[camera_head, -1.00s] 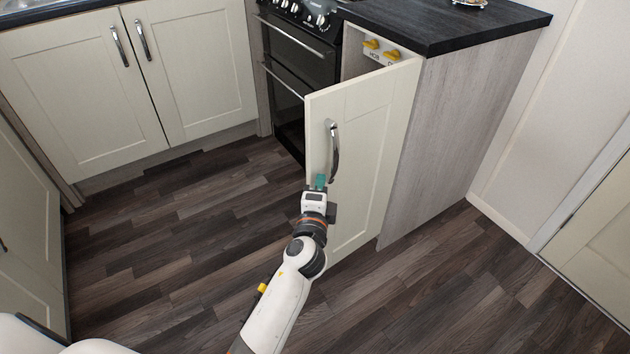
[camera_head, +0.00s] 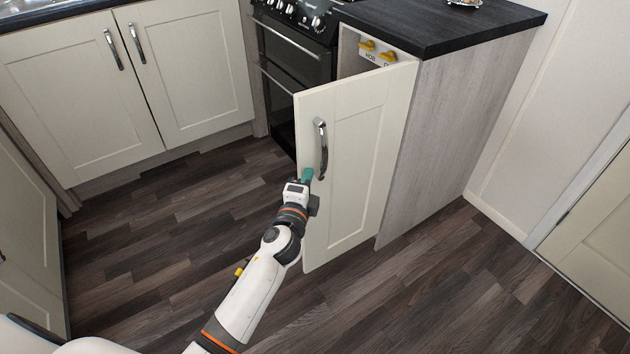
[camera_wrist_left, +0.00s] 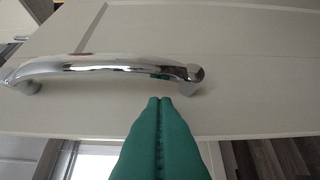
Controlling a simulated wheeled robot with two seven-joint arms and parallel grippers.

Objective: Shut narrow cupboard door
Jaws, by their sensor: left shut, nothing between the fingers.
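The narrow cupboard door (camera_head: 359,150) is cream with a recessed panel and stands open, swung out from the cupboard beside the oven. Its chrome bow handle (camera_head: 321,148) runs upright near the door's left edge. My left gripper (camera_head: 307,175) has green fingers, shut and empty, just below the lower end of the handle at the door's outer face. In the left wrist view the closed fingertips (camera_wrist_left: 160,101) are close to one end of the chrome handle (camera_wrist_left: 100,66); I cannot tell whether they touch the door. My right gripper is not in view.
The black oven (camera_head: 290,60) stands left of the open cupboard, where yellow valve levers (camera_head: 376,51) show inside. A dark worktop (camera_head: 435,25) is above. A grey side panel (camera_head: 450,130) is on the right. Cream double doors (camera_head: 130,85) are at the left. The wood floor (camera_head: 170,220) is clear.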

